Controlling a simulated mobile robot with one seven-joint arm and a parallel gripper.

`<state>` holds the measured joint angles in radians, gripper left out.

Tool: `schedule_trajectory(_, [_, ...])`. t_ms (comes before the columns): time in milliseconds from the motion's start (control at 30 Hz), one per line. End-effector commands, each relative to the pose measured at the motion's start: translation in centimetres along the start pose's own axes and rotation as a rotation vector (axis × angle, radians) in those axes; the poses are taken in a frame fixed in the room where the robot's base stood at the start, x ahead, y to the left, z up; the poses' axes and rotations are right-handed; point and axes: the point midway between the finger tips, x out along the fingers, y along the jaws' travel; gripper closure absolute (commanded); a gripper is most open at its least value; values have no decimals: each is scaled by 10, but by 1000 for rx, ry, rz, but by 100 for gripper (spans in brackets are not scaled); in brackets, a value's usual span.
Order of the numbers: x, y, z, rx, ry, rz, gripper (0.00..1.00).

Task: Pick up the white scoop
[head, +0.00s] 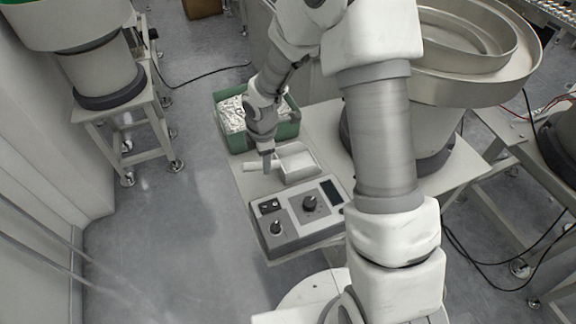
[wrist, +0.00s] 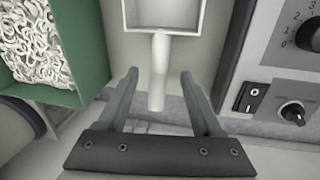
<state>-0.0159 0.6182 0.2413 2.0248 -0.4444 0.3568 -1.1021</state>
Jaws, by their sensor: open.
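The white scoop (head: 296,164) lies on the pale table between the green bin and the control box, its handle pointing left in the head view. In the wrist view the scoop (wrist: 159,70) has its square pan at the top and its handle running down towards my gripper. My gripper (wrist: 160,86) is open, with one finger on each side of the handle and visible gaps to both. In the head view my gripper (head: 267,165) is over the handle. I cannot tell its exact height above the table.
A green bin (head: 239,142) full of small pale parts stands behind the scoop; it is at left in the wrist view (wrist: 93,90). A grey control box (head: 303,240) with knobs stands in front. A large feeder bowl (head: 462,88) is at right.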

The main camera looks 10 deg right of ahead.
Motion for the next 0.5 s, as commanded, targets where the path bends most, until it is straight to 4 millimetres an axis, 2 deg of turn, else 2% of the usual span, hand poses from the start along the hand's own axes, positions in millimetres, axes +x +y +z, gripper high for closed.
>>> schedule_trajectory(300, [43, 0, 6, 0, 0, -2, 33])
schedule_trajectory(500, [52, 1, 7, 1, 0, 0, 33])
